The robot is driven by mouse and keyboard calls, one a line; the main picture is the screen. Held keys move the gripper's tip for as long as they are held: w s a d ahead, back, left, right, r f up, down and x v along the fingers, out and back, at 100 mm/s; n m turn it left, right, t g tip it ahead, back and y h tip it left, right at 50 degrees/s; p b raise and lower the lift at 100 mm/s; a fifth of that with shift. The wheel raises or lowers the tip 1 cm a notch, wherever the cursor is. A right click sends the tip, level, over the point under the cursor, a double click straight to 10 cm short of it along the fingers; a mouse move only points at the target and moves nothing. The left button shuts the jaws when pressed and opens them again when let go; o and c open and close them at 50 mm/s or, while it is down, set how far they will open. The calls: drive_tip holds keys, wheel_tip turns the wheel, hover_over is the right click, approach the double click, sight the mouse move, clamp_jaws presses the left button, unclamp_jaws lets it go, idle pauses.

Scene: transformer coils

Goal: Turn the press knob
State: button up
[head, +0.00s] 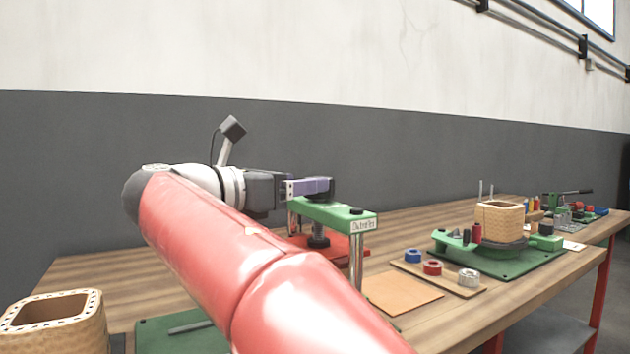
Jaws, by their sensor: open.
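The press (335,214) stands on the bench in the head view, with a green crossbar, metal posts and a red base (345,246). A dark press foot (318,240) hangs under the crossbar. My gripper (318,187) reaches in from the left, level, just above the crossbar. Its purple finger part lies beside a dark rounded shape on top of the press, which seems to be the press knob (322,193). The jaws are open at the knob. I cannot tell whether they touch it. My red arm hides part of the press's left side.
Blue, red and silver spools (433,268) lie on a small board. A green winding fixture (500,258) holds a wooden-looking coil form (499,220). Another form (55,322) stands at lower left. A grey wall closes the back.

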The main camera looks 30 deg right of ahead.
drive_tip(key=x, duration=0.5)
drive_tip(key=shift+d, duration=0.15)
drive_tip(key=c, duration=1)
